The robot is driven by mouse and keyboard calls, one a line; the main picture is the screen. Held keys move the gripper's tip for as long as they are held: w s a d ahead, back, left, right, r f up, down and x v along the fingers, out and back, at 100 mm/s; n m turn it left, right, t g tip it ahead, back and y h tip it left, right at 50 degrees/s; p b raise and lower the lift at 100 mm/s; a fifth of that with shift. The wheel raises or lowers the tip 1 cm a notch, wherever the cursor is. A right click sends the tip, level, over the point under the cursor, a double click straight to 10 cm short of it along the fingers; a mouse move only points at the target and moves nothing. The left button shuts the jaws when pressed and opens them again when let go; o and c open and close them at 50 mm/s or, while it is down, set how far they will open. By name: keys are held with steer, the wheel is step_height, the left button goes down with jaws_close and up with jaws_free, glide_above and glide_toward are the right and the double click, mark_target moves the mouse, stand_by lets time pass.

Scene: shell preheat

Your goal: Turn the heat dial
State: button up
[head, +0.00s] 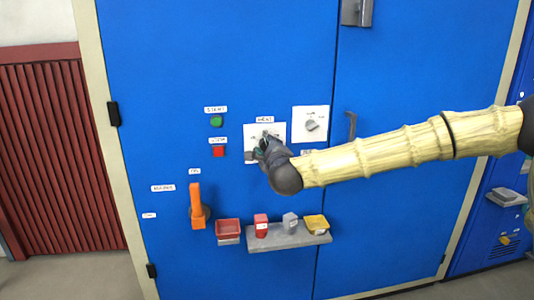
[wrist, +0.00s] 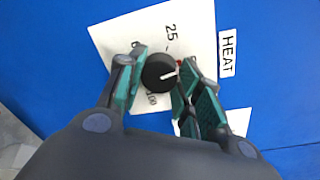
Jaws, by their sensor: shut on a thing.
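The heat dial (wrist: 156,74) is a round black knob with a white pointer line, on a white plate (wrist: 110,30) labelled HEAT. In the wrist view the marks 25 and 100 show beside it. My gripper (wrist: 160,80) has its teal-padded fingers on either side of the dial and is shut on it. In the head view my gripper (head: 261,147) is at the white plate (head: 279,129) under the HEAT label (head: 265,120), and it hides most of the dial there.
A second dial (head: 311,124) sits on a white plate to the right. A green button (head: 216,122) and a red button (head: 219,152) are to the left. An orange handle (head: 196,205) and a shelf (head: 290,238) with small containers are below. A door handle (head: 351,125) is behind my arm.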

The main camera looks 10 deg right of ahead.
steer(key=shift+m+b, duration=0.45)
steer(key=shift+m, duration=0.35)
steer(key=o, duration=1)
steer(key=shift+o, duration=0.2)
steer(key=shift+s, duration=0.1)
steer(key=s, duration=1.1)
steer(key=shift+s+d+r, duration=0.25)
steer(key=shift+s+r, duration=0.05)
steer(key=shift+s, duration=0.1)
